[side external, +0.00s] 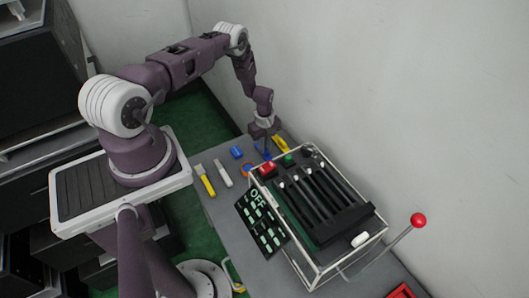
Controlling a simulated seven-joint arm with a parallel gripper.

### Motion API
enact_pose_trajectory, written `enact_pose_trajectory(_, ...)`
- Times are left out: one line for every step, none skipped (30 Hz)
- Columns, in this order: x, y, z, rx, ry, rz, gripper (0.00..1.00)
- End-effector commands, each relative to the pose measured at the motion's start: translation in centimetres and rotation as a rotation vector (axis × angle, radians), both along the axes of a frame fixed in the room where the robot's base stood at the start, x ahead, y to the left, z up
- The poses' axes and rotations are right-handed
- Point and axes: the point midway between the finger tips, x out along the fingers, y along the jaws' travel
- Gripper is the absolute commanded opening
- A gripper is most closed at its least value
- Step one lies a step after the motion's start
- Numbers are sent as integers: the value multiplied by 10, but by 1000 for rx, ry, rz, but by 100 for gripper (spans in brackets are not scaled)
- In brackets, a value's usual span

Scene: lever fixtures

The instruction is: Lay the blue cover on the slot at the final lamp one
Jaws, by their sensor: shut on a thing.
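My gripper (265,143) is at the far end of the fixture, pointing down and shut on a small blue piece (266,155), which appears to be the blue cover. The fingers are small and partly hidden in this view. The piece is close to the fixture's far left corner; I cannot tell whether it touches anything. The lever fixture (333,232) has a clear-walled frame with several dark slots and pale-tipped levers. A red lamp-like part (267,169) and a green one (288,160) are at its far end. Which lamp is number one cannot be read.
On the grey table (226,202) lie a blue block (236,152), a yellow tool (205,180), a white tool (223,173), an orange ring (248,170) and a yellow piece (281,145). A dark green-marked panel (262,221) leans at the fixture's left. A red-knobbed lever (418,219) sticks out right.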

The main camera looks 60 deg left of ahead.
Motion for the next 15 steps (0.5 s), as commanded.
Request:
enact_pose_trajectory(0,0,0,0,0,0,0)
enact_pose_trajectory(0,0,0,0,0,0,0)
enact_pose_trajectory(0,0,0,0,0,0,0)
enact_pose_trajectory(0,0,0,0,0,0,0)
enact_pose_trajectory(0,0,0,0,0,0,0)
enact_pose_trajectory(0,0,0,0,0,0,0)
enact_pose_trajectory(0,0,1,0,0,0,0)
enact_pose_trajectory(0,0,2,0,0,0,0)
enact_pose_trajectory(0,0,5,0,0,0,0)
enact_pose_trajectory(1,0,9,1,-1,0,0)
enact_pose_trajectory(1,1,13,1,-1,0,0)
enact_pose_trajectory(1,1,21,1,-1,0,0)
enact_pose_trajectory(1,1,27,1,-2,0,0)
enact_pose_trajectory(1,1,35,1,-1,0,0)
enact_pose_trajectory(1,1,45,1,-1,0,0)
